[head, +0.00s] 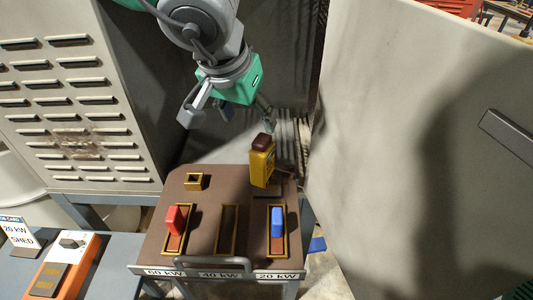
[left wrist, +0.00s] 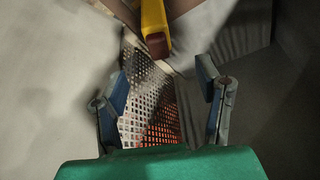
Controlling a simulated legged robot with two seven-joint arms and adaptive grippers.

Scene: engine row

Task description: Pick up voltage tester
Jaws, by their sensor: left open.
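The voltage tester (head: 262,166) is a yellow block with a dark red-brown top. It stands roughly upright at the back right of a brown panel, and its base is hard to make out. My left gripper (head: 228,120) hangs behind and above the panel, open and empty, with the tester in front of it and to its right in the head view. In the left wrist view the tester (left wrist: 154,22) shows at the top centre, beyond the spread fingertips (left wrist: 162,84) and apart from them. My right gripper is not in view.
The brown panel (head: 203,208) carries a red block (head: 173,219) and a blue block (head: 278,221) in slots, an empty middle slot and a small brass socket (head: 194,181). A vented cabinet (head: 70,90) stands left; a pale panel (head: 400,150) closes the right side.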

